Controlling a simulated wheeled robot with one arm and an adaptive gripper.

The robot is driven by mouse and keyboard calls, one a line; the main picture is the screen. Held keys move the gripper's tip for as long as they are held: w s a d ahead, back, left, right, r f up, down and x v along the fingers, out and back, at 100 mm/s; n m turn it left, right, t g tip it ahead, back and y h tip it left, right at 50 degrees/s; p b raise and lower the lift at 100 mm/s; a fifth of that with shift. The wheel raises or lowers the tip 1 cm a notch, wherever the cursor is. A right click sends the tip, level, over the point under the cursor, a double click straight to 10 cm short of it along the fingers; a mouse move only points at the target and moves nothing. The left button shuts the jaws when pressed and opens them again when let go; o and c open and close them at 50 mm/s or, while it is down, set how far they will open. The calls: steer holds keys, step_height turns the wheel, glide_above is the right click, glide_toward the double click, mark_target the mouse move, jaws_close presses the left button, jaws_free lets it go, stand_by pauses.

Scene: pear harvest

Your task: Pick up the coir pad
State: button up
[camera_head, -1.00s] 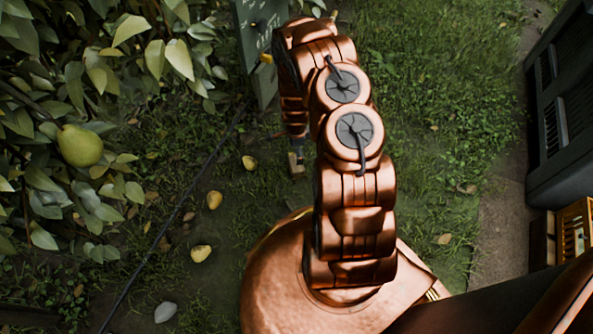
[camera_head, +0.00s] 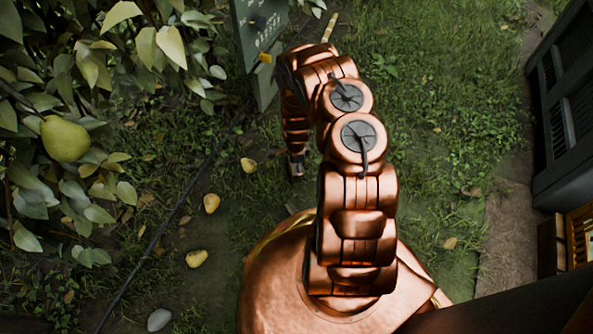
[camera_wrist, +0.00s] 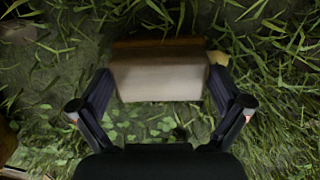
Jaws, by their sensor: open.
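A pale tan block with a darker brown far edge, which looks like the coir pad (camera_wrist: 160,78), lies in the grass in the wrist view. My gripper (camera_wrist: 160,72) is open, with one dark finger at the left side of the block and the other at its right side. I cannot tell whether the fingers touch it. In the head view my gripper (camera_head: 297,168) hangs low at the end of the copper arm, mostly hidden, and the pad cannot be made out there.
Several fallen pears (camera_head: 211,203) lie on the grass left of my arm. A pear (camera_head: 64,139) hangs in the tree at left. A thin dark cable (camera_head: 170,220) crosses the ground. A green sign (camera_head: 262,40) stands behind my arm. Dark crates (camera_head: 565,110) stand at right.

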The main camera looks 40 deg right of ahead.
steer(key=shift+r, duration=0.1)
steer(key=c, duration=0.9)
steer(key=shift+r, duration=0.35)
steer(key=r+p, duration=0.2)
steer(key=r, duration=0.1)
steer(key=shift+s+a+r+p, duration=0.15)
steer(key=shift+s+r+p, duration=0.05)
steer(key=shift+p, duration=0.15)
steer(key=shift+s+a+p, duration=0.3)
steer(key=shift+s+p, duration=0.05)
steer(key=shift+s, duration=0.15)
steer(key=shift+s+a+p, duration=0.25)
steer(key=shift+s+p, duration=0.05)
steer(key=shift+s, duration=0.15)
steer(key=s+a+p, duration=0.1)
steer(key=s+a, duration=0.1)
steer(key=s, duration=0.2)
steer(key=s+a+p, duration=0.1)
steer(key=s+a, duration=0.1)
steer(key=s, duration=0.2)
steer(key=s+a+r+p, duration=0.1)
steer(key=s+a, duration=0.1)
steer(key=s, duration=0.2)
